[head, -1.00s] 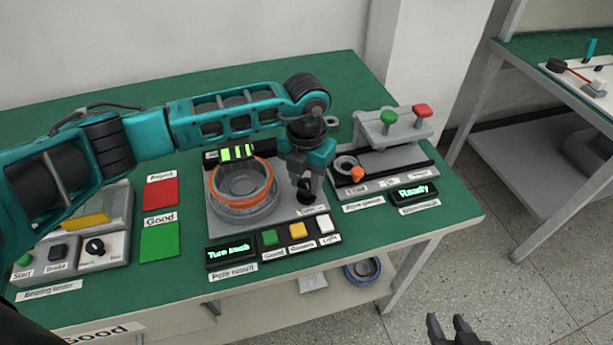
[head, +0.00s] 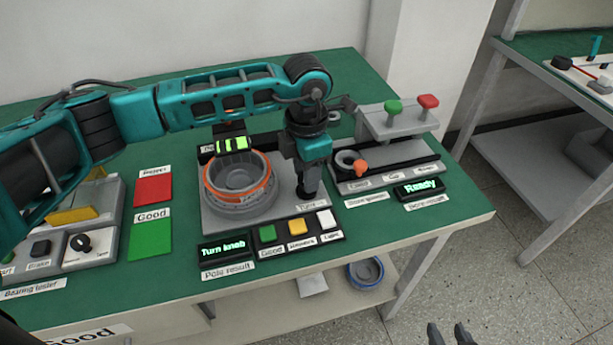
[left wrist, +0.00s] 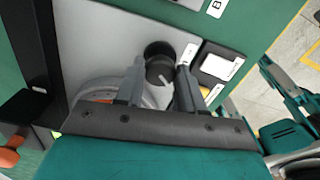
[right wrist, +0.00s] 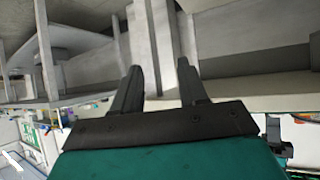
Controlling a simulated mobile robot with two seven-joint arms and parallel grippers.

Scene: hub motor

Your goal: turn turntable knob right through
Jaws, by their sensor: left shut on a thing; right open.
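The turntable (head: 215,217) holds a grey hub ring with an orange band (head: 237,182). Its dark round knob (left wrist: 160,70) with a light pointer line sits between the fingers of my left gripper (left wrist: 160,78) in the left wrist view. In the head view my left gripper (head: 308,190) points down at the turntable's right corner and hides most of the knob. It is shut on the knob. The display (head: 223,247) in front reads "Turn knob". My right gripper (head: 450,335) is open and empty at the bottom edge; its fingers also show in the right wrist view (right wrist: 157,85).
Green, yellow and white buttons (head: 297,227) stand just in front of the turntable. A grey fixture with green and red knobs (head: 400,122) stands to the right, its display reading "Ready". The bearing tester (head: 88,245) is at left. Red and green mats lie between.

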